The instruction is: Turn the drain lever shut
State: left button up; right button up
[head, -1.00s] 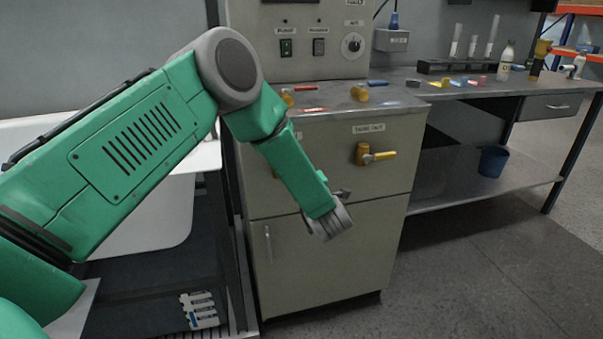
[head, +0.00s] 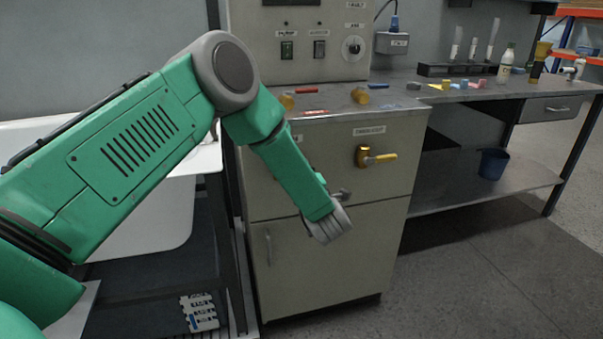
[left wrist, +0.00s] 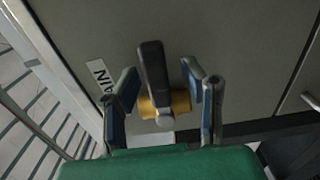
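The drain lever (left wrist: 153,72) shows in the left wrist view as a dark handle on a brass valve body (left wrist: 178,101) with a round grey hub. It stands nearly upright in that picture, against the grey cabinet front. My left gripper (left wrist: 160,80) is open, with one blue-grey finger on each side of the lever and visible gaps to the handle. A label (left wrist: 101,76) ending in "AIN" is partly hidden by the left finger. In the head view my green left arm hides the drain valve, and the fingers are mostly hidden behind the grey wrist (head: 328,226). My right gripper is not in view.
A white tub (head: 150,215) stands left behind my arm. A workbench (head: 480,92) with bottles is at the right. Open floor lies front right.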

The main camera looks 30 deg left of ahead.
pick_arm(q)
jog(key=shift+s+d, duration=0.1)
jog(key=shift+d, duration=0.15)
jog(key=v, duration=1.1)
jog(key=shift+s, duration=0.2)
jog(key=shift+d, duration=0.15)
